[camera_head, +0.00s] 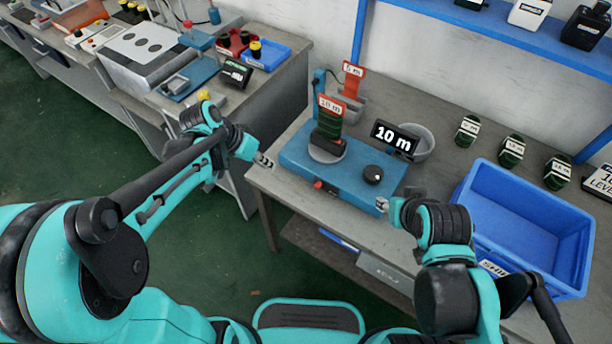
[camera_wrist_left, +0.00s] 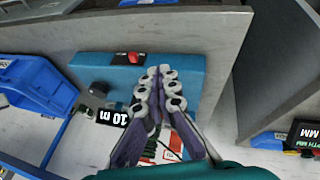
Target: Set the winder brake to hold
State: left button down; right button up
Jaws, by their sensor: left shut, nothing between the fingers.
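The winder (camera_head: 300,157) is a blue box on the grey bench with a dark green coil (camera_head: 328,128) on its top. A black knob (camera_head: 373,174) sits on its right part, and a small red control (camera_head: 318,184) is on its front. I cannot tell which is the brake. My left gripper (camera_head: 264,160) is shut and empty, just left of the winder. In the left wrist view its fingers (camera_wrist_left: 163,75) show together in front of the blue base (camera_wrist_left: 192,75), with the red control (camera_wrist_left: 130,58) beside them. My right gripper (camera_head: 382,204) is by the winder's front right corner; its jaws are too small to read.
A black "10 m" sign (camera_head: 394,138) and a grey bowl (camera_head: 424,143) stand behind the winder. A blue bin (camera_head: 522,232) is to the right, with several green coils (camera_head: 512,150) behind it. Another bench (camera_head: 230,130) stands at left, across a gap.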

aim_at(318, 185)
pick_arm(q)
jog(key=w+f+m+g+h+p, duration=0.1)
jog(key=w+f+m+h, duration=0.1)
jog(key=w+f, duration=0.2)
jog(key=shift+w+d+m+h+p, duration=0.2)
jog(key=shift+d+m+h+p, duration=0.1)
jog(key=shift+d+m+p, duration=0.1)
jog(key=shift+f, duration=0.15)
jog(key=shift+g, duration=0.3)
jog(key=b+x, duration=0.4)
jog(key=x, duration=0.6)
jog(key=shift+f, duration=0.2)
jog(key=s+d, duration=0.1)
jog(key=d+b, duration=0.1)
jog(key=d, duration=0.1)
jog(key=shift+s+r, duration=0.25)
jog(key=shift+s, duration=0.1)
jog(key=shift+s+d, duration=0.1)
jog(key=shift+d, duration=0.1)
jog(key=shift+d, duration=0.1)
